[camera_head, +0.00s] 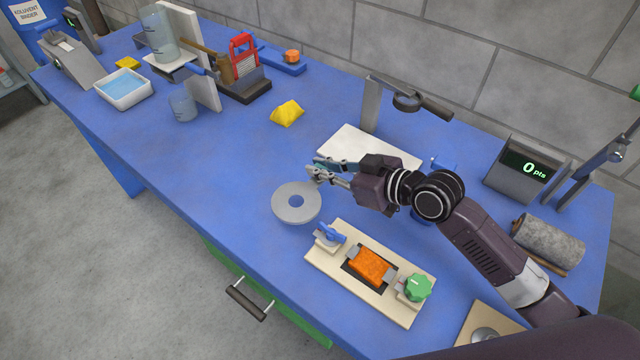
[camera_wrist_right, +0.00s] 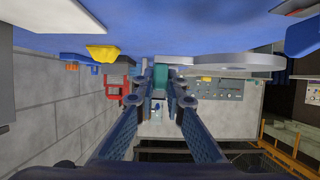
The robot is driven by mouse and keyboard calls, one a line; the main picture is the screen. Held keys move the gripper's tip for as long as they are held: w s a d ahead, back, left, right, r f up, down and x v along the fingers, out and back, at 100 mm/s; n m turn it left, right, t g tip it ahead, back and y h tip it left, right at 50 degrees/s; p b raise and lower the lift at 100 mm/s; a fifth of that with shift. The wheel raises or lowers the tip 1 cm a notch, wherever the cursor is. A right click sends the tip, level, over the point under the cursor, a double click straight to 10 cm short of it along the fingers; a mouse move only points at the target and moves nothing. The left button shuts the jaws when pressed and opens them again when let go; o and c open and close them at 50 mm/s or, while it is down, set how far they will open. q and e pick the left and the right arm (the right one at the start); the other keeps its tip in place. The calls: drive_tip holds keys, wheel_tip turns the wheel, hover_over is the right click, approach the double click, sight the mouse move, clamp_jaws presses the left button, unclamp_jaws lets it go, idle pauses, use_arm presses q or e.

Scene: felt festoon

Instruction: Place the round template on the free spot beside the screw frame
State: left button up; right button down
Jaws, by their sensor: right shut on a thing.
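The round template, a flat grey disc with a centre hole (camera_head: 281,207), is at the front middle of the blue table in the head view. In the wrist view it shows nearly edge-on (camera_wrist_right: 236,61). My right gripper (camera_head: 316,172) is at its far edge, shut on a small teal piece (camera_wrist_right: 173,78) that seems to belong to it. I cannot tell whether the disc touches the table. The likely screw frame is a pale board (camera_head: 331,263) with an orange block, a blue clamp and a green knob, just to the right and nearer. My left gripper is not in view.
Bare blue table (camera_head: 222,178) lies left of the disc. A white plate (camera_head: 345,143) and a grey stand (camera_head: 369,105) are behind my right gripper. A yellow piece (camera_head: 287,113) lies farther back. A display (camera_head: 520,168) and a grey roll (camera_head: 548,242) stand at right.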

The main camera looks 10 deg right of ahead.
sight(321, 195)
drive_tip(key=shift+f, duration=0.8)
wheel_tip(321, 195, down, 4)
drive_tip(key=shift+f, duration=0.1)
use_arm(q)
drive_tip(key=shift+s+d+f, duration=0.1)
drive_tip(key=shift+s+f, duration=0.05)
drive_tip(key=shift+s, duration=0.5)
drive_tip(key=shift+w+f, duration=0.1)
use_arm(e)
drive_tip(key=shift+f, duration=0.1)
drive_tip(key=c, duration=2)
unclamp_jaws()
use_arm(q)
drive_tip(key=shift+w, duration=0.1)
